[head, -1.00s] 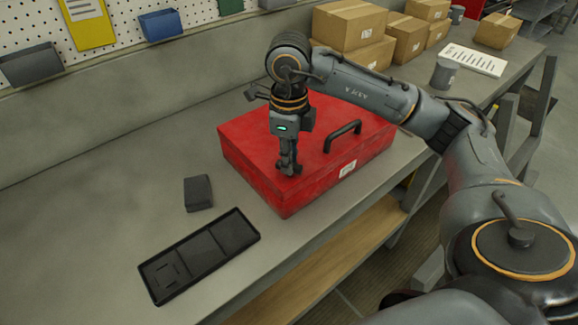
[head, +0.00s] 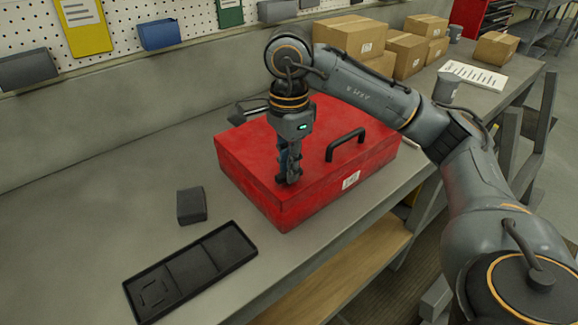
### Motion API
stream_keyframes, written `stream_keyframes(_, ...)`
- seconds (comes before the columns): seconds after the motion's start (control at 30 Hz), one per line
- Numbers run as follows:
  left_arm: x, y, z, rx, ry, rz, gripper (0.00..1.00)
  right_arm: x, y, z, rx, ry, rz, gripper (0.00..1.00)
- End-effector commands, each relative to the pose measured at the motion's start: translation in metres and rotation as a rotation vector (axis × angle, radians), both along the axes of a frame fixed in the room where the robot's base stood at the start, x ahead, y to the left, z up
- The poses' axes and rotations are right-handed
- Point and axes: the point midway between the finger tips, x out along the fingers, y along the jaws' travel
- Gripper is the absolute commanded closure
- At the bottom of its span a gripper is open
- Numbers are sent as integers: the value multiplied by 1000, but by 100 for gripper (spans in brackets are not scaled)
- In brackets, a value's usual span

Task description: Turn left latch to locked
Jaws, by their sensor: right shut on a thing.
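A red case (head: 245,165) with a dark handle (head: 346,144) and a white label sits on the workbench. My right gripper (head: 288,181) points straight down onto the left part of the case's lid, near the front edge. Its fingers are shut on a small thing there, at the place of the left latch. The fingers cover the latch, so its angle cannot be told. My left gripper is not in view.
A black tray (head: 168,268) with shallow compartments and a small dark block (head: 192,205) lie on the workbench (head: 90,190) to the left of the case. Cardboard boxes (head: 352,32) and a grey can (head: 446,88) stand behind my right arm.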

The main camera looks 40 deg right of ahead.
Motion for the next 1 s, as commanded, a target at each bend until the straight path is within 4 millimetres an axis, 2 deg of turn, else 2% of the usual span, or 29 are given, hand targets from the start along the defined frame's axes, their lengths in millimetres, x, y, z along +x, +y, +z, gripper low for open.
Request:
stream_keyframes(0.33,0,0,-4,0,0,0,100,1,0,1,2,-4,123,100)
stream_keyframes(0.83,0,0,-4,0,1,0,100,1,0,1,1,-3,142,100)
stream_keyframes(0.87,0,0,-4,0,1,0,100,1,0,1,1,-4,142,82)
stream_keyframes(0.9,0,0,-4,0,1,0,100,1,0,1,1,-3,142,74)
stream_keyframes(0.97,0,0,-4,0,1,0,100,0,0,1,1,-3,142,62)
stream_keyframes(1.0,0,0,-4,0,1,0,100,0,0,1,1,-3,142,61)
